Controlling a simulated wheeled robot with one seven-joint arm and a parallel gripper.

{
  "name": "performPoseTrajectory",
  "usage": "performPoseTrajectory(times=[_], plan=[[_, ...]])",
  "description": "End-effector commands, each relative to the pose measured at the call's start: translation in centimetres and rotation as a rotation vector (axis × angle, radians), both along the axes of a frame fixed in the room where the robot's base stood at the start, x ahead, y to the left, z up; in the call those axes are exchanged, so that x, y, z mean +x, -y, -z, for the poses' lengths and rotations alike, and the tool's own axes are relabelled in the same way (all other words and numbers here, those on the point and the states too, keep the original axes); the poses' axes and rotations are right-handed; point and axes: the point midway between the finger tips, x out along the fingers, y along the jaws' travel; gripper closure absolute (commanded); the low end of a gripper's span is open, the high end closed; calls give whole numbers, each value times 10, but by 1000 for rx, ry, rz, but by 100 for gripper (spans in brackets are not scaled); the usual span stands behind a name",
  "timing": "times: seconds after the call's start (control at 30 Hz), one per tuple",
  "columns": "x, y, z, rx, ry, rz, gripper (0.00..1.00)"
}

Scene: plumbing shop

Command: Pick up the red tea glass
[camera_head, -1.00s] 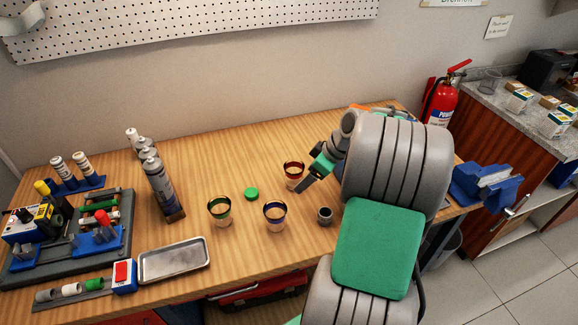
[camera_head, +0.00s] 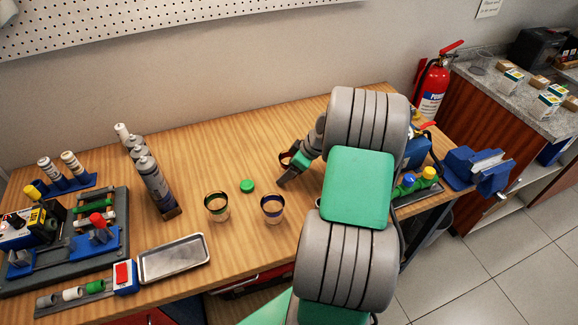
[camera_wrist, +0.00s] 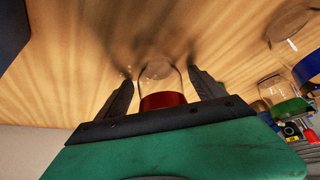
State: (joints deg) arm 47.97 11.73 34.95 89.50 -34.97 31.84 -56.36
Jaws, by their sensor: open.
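The red tea glass (camera_wrist: 163,100) stands between the two fingers of my open gripper (camera_wrist: 160,92) in the wrist view, its red band close to the palm. The fingers show a gap on each side of the glass. In the head view, my gripper (camera_head: 290,176) hides most of the red tea glass (camera_head: 284,160), and only a dark red edge shows at its left. A green-rimmed glass (camera_head: 217,207) and a blue-rimmed glass (camera_head: 272,209) stand to the left and nearer the front.
A green round lid (camera_head: 247,186) lies left of my gripper. Several spray cans (camera_head: 152,183) and a metal tray (camera_head: 174,257) are further left on the wooden bench (camera_head: 222,145). A blue vise (camera_head: 480,170) is at the right end. The bench behind my gripper is clear.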

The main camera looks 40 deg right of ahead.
Motion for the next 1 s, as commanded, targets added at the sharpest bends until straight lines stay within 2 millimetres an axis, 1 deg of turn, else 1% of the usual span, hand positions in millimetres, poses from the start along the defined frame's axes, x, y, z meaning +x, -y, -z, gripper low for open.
performPoseTrajectory(times=[0.1, 0.17, 0.9, 1.0], plan=[[0, 0, 0, 0, 0, -1, 22], [0, -1, 0, 0, 0, -1, 27], [0, -1, 0, 1, 0, -3, 88], [0, -1, 0, 0, 0, -2, 88]])
